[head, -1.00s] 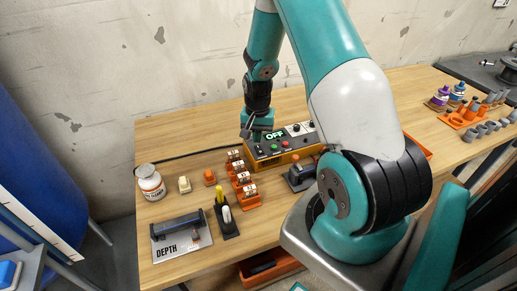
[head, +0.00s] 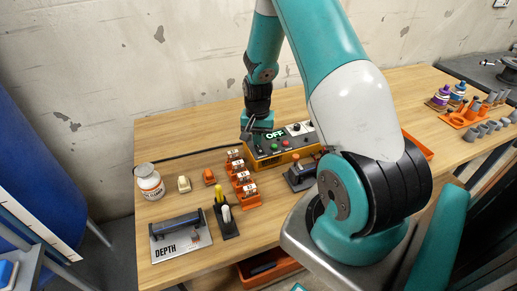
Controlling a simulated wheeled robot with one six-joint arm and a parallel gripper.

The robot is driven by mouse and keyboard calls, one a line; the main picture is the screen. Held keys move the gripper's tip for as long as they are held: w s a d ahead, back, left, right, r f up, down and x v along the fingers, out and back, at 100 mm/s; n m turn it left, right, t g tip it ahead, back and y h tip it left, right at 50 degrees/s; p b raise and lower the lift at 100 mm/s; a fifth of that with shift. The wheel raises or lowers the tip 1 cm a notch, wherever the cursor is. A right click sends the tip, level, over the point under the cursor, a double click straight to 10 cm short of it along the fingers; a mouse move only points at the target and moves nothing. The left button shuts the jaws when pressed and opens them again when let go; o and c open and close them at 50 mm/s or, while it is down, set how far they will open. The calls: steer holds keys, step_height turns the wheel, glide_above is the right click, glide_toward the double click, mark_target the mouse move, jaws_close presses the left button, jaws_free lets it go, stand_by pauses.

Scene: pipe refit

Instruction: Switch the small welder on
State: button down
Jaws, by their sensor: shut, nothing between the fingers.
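The small welder (head: 285,157) is a yellow box with a dark top panel on the wooden bench, behind the orange holders. Its display (head: 275,135) reads OFF in green. A green button (head: 262,150) and a red button (head: 275,146) sit on the panel, with knobs at the right. My gripper (head: 248,136) is shut and empty. It points down at the left end of the panel, to the left of the display. I cannot tell whether its tips touch the panel.
Several orange holders (head: 248,193) stand in front of the welder. A white jar (head: 149,182), a cream block (head: 184,184) and a DEPTH gauge plate (head: 180,240) lie at the left. A black cable (head: 195,153) runs left from the welder. The bench behind is clear.

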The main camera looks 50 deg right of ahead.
steer(key=shift+f+b, duration=0.4)
steer(key=shift+f, duration=0.2)
stand_by(0.3)
step_height(320, 180, up, 7)
steer(key=p, duration=0.5)
steer(key=shift+p, duration=0.35)
stand_by(0.3)
steer(key=s+a+r+n+t+y, duration=0.15)
steer(key=a+r+n, duration=0.65)
steer(key=a+r, duration=0.9)
steer(key=s+a+r+n+y, duration=0.1)
steer(key=s+a+r+n, duration=0.3)
steer(key=s+a, duration=0.4)
steer(key=s+a+r+n+g+y, duration=0.1)
steer(key=s+a+r+n, duration=0.3)
steer(key=s+a+n, duration=0.2)
steer(key=s+a, duration=0.2)
steer(key=s, duration=0.2)
steer(key=shift+a+r+y, duration=0.25)
steer(key=shift+r+y, duration=0.05)
steer(key=shift+y, duration=0.05)
